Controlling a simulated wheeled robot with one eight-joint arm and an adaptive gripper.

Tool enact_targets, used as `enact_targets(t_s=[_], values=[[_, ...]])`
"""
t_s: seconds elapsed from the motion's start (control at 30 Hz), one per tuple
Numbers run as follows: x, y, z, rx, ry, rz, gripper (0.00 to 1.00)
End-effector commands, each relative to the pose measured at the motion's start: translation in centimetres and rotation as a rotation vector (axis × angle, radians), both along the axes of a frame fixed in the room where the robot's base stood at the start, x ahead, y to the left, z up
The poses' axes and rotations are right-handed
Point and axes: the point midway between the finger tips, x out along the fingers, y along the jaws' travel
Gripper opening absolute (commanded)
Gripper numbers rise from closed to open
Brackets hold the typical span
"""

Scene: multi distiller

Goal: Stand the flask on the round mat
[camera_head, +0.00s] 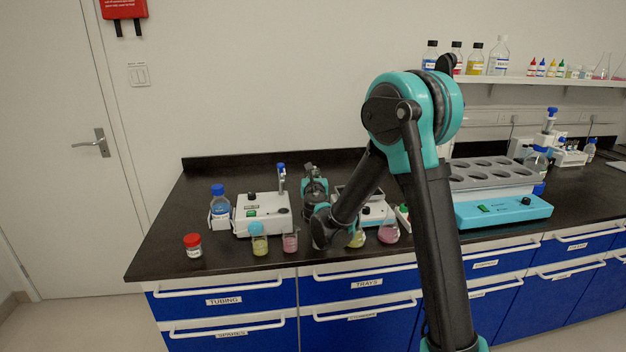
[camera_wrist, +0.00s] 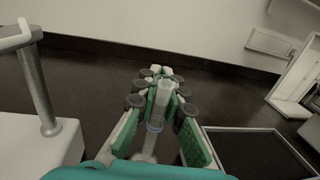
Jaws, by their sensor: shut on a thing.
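My gripper (camera_head: 313,182) is above the back part of the black bench, between two white instruments. I cannot make out the round mat in either view.
A white instrument with a post (camera_head: 263,214) stands left of the gripper. Another white instrument (camera_head: 373,213) stands right, partly behind my arm. A red-capped jar (camera_head: 193,245) stands front left.

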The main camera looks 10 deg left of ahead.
Motion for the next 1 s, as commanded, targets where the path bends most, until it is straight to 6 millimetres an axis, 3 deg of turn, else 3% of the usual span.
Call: enact_targets(t_s=[0.2,0.57,0.6,0.73,1.0], values=[[0.0,0.0,-2.4,0.0,0.0,0.0,0.0],[0.0,0.0,-2.7,0.0,0.0,0.0,0.0],[0.0,0.0,-2.7,0.0,0.0,0.0,0.13],[0.0,0.0,-2.7,0.0,0.0,0.0,0.29],[0.0,0.0,-2.6,0.0,0.0,0.0,0.3]])
